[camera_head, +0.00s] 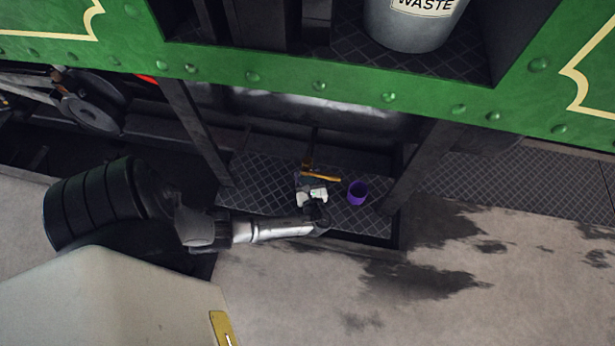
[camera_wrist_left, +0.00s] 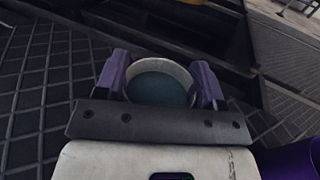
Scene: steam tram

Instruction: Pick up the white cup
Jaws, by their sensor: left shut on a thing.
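The white cup (camera_wrist_left: 160,64) is in the left wrist view, its round pale rim and dark teal inside facing the camera. My left gripper (camera_wrist_left: 161,80) has its two purple fingers on either side of it and is shut on it. In the head view my left gripper (camera_head: 309,185) is over the dark tread-plate step, and the cup is hidden by the gripper there. I cannot tell whether the cup touches the step. My right gripper is not in view.
A purple cup (camera_head: 357,192) stands on the step (camera_head: 250,185) just right of my gripper; it also shows in the left wrist view (camera_wrist_left: 297,162). A yellow-handled tool (camera_head: 323,178) lies just behind the gripper. Dark struts (camera_head: 197,130) flank the step. A waste bucket (camera_head: 412,32) stands above.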

